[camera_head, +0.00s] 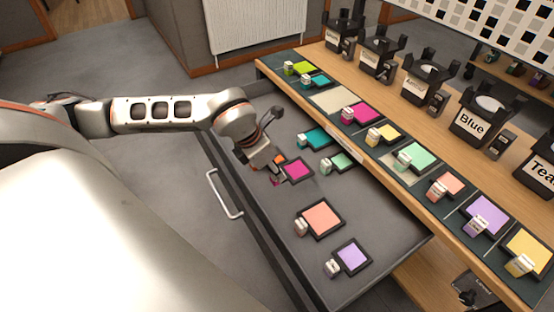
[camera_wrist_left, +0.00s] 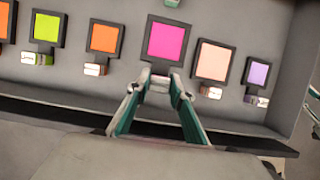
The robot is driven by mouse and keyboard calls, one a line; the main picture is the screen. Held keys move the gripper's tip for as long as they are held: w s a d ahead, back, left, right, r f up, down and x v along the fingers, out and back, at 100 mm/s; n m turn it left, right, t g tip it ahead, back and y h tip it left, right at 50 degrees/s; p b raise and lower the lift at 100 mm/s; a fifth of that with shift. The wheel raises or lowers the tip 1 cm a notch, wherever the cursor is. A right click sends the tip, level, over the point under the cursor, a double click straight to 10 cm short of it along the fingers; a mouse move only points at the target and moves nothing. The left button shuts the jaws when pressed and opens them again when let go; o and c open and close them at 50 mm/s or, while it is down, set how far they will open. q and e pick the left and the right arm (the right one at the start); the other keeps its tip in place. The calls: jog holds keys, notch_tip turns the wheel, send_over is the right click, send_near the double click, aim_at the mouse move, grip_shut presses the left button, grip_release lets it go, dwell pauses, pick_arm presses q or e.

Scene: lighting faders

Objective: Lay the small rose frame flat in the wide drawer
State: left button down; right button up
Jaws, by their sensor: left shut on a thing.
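The small rose frame (camera_head: 296,170), a bright pink panel with a dark border, is at the wide drawer's (camera_head: 386,247) grey floor. It lies flat or nearly so; I cannot tell if it touches the floor. My left gripper (camera_head: 274,178) is at its left side. In the left wrist view the rose frame (camera_wrist_left: 167,41) is just beyond my left fingertips (camera_wrist_left: 160,82), which are shut on its small handle block, mostly hidden between them. My right gripper is not in view.
The drawer also holds a salmon frame (camera_head: 320,217), a lilac frame (camera_head: 350,257), a teal frame (camera_head: 317,138), a mint frame (camera_head: 342,162), an orange frame (camera_wrist_left: 104,38) and a lime frame (camera_wrist_left: 46,28). The wooden counter (camera_head: 385,170) above carries more frames and black labelled holders.

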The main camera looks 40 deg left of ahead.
aim_at(272, 179)
pick_arm(q)
notch_tip(272, 179, down, 2)
jog(key=shift+f+b, duration=0.55)
jog(key=shift+f, duration=0.8)
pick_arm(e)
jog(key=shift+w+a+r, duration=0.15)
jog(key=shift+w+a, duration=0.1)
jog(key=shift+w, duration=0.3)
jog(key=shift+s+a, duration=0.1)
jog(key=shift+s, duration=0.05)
pick_arm(q)
jog(key=shift+s, duration=0.1)
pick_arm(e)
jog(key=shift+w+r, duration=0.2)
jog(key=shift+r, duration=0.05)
pick_arm(q)
jog(key=shift+f, duration=0.45)
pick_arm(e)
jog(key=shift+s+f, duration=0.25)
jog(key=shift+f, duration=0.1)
pick_arm(q)
jog(key=shift+f+b, duration=0.6)
jog(key=shift+f, duration=0.25)
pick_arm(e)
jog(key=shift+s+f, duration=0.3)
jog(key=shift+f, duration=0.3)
pick_arm(q)
jog(key=c, duration=1.7)
grip_release()
